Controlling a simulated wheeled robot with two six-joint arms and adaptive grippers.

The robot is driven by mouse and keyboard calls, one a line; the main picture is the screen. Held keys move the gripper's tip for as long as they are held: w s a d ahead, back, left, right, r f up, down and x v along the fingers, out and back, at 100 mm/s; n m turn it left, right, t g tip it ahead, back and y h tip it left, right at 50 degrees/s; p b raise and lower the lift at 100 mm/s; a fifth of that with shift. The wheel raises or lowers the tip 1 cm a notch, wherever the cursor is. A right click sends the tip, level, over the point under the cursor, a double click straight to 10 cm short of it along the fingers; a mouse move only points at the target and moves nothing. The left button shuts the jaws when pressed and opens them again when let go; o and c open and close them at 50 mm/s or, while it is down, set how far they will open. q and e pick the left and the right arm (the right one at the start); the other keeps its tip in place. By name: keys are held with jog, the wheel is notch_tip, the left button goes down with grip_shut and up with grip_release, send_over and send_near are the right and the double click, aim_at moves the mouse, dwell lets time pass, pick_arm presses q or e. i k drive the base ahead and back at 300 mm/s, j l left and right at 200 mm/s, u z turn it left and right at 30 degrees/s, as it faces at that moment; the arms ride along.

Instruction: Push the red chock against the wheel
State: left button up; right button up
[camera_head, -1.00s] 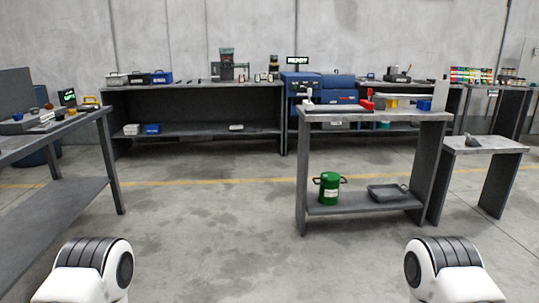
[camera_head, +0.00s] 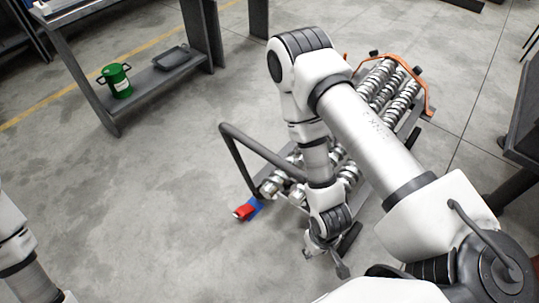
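The red chock (camera_head: 243,212) lies on the floor, at the lower left corner of a low cart (camera_head: 233,155) in the head view. A blue piece (camera_head: 256,204) touches or adjoins it; I cannot tell whether it is part of the chock. A dark shape (camera_head: 351,238) at the cart's near right corner looks like a wheel. The wheel nearest the chock is not clearly visible. My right gripper (camera_head: 325,263) points down, to the right of the chock and apart from it; its fingers look spread and empty. My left arm shows at the left edge, its gripper out of view.
The cart carries rows of shiny metal cylinders (camera_head: 388,88) and has an orange bar (camera_head: 422,88) at its far end. A bench with a green can (camera_head: 117,80) and a grey tray (camera_head: 171,57) stands upper left. Floor left of the chock is clear.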

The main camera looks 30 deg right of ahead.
aim_at(243, 213)
jog(key=z, duration=0.6)
jog(key=i+j+z, duration=0.15)
jog(key=z, duration=0.35)
jog(key=j+z, duration=0.75)
jog(key=z, duration=0.25)
jog(key=j, duration=0.5)
jog(key=i, duration=0.05)
